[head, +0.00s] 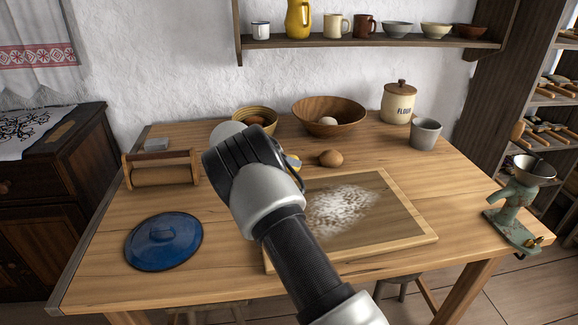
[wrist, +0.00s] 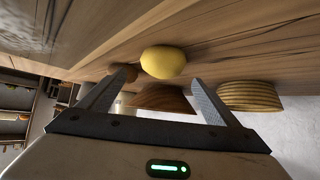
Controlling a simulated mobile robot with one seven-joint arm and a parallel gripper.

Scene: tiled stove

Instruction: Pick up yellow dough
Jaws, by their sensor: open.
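The yellow dough (wrist: 163,61) is a smooth rounded lump on the wooden table, in the upper middle of the wrist view. My gripper (wrist: 157,78) is open, with one finger on each side of the dough in the picture. Nothing is held. I cannot tell how far the fingertips are from the dough. In the head view my wrist hides the fingers.
A brown egg-like thing (head: 330,158) lies close to the dough. Behind stand a wooden bowl (head: 345,112) and a striped bowl (head: 270,126). A floured board (head: 405,205) is at front right, a blue lid (head: 160,250) at left. The flour jar (head: 398,105) stands at back right.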

